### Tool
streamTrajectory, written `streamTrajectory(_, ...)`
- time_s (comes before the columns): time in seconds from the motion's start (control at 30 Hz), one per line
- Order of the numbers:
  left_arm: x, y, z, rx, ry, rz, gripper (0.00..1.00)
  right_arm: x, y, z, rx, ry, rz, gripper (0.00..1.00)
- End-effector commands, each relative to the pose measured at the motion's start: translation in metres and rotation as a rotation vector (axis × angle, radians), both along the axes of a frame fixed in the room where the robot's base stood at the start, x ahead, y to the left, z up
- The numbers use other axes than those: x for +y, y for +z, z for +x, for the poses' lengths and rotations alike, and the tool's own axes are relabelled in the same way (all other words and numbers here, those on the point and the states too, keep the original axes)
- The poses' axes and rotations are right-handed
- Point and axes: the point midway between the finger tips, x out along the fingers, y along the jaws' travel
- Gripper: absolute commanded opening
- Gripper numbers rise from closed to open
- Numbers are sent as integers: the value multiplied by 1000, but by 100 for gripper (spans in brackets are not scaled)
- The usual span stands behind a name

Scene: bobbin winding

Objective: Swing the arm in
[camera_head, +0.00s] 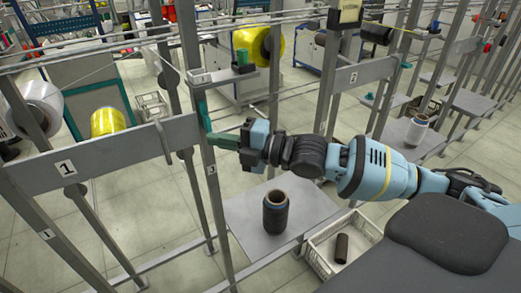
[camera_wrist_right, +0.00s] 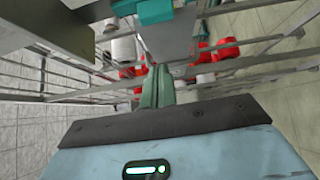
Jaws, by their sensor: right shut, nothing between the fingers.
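A teal arm-like lever (camera_head: 203,108) hangs down beside the grey post by the label 3 in the head view. A teal part (camera_wrist_right: 155,11), which may be the same lever, shows at the top of the right wrist view. My right gripper (camera_head: 214,140) reaches in from the right. Its green fingers (camera_wrist_right: 157,75) are together and empty. Their tips are close to the lower end of the lever; I cannot tell whether they touch it. My left gripper is out of view.
A dark bobbin (camera_head: 275,214) stands upright on a grey plate (camera_head: 245,238) below my right arm. A white crate (camera_head: 318,263) holding a brown tube (camera_head: 342,247) is to its right. Grey posts and a rail (camera_head: 105,158) frame the left side.

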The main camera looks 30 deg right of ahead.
Motion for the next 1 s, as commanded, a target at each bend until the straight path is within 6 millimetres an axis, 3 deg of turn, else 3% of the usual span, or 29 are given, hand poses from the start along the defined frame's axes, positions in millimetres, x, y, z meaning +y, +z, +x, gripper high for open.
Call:
streamTrajectory(0.13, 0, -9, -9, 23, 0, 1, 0, -19, -8, -21, 12, -1, -5, 0)
streamTrajectory(0.37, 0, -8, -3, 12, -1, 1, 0, -39, -6, -45, 10, 2, -5, 0)
streamTrajectory(0.7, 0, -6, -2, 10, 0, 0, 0, -53, -5, -60, 9, 0, -1, 0)
streamTrajectory(1.0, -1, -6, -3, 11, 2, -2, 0, -54, -4, -62, 8, 0, 1, 0)
